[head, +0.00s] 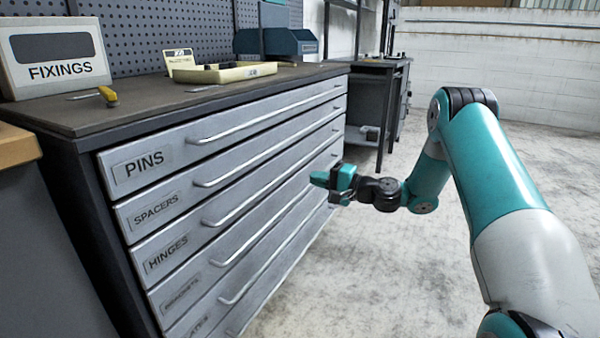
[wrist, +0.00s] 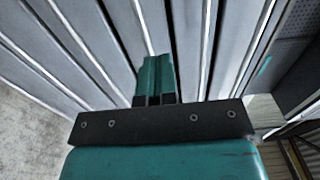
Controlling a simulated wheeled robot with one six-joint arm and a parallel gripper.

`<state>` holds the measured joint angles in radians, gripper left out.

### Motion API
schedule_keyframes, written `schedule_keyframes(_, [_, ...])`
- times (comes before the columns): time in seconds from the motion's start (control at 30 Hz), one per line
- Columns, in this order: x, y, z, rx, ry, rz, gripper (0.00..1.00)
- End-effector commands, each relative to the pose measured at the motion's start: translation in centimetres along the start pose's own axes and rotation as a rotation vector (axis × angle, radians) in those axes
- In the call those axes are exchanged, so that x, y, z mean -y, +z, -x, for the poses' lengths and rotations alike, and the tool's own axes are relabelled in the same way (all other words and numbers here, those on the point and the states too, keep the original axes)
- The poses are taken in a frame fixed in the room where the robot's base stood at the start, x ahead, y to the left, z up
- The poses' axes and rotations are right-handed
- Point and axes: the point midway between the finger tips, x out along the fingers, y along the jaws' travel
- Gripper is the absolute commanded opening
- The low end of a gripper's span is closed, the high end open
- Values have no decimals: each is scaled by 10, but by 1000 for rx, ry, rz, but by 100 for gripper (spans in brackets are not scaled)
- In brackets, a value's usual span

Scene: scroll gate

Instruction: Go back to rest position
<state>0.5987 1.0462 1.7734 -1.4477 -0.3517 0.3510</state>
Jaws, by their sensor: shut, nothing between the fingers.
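My gripper (head: 330,181) is at the end of my teal and grey arm, in front of the right part of the drawer cabinet (head: 75,178) in the head view. Its fingers are together with nothing between them. In the wrist view my gripper (wrist: 156,70) points at the grey drawer fronts. I cannot tell the exact gap between the fingertips and the drawers. The drawers labelled PINS (head: 165,152), SPACERS (head: 160,205) and HINGES (head: 170,252) look shut, as do the lower ones.
On the cabinet top stand a FIXINGS box (head: 55,71), a yellow-handled tool (head: 108,95), a pale yellow tray (head: 222,74) and a blue-grey bin (head: 290,43). A dark workbench (head: 375,100) stands behind. The concrete floor (head: 380,270) right of the cabinet is clear.

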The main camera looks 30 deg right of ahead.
Motion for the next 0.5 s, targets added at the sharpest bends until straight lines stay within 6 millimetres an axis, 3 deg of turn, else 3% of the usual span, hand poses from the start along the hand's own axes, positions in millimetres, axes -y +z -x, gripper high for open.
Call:
schedule_keyframes(0.17, [0,2,1,4,2,2,0])
schedule_keyframes(0.27, [9,17,-8,49,26,36,0])
schedule_keyframes(0.37, [27,56,-25,159,92,123,0])
schedule_keyframes(0.5, [58,148,-40,398,239,322,0])
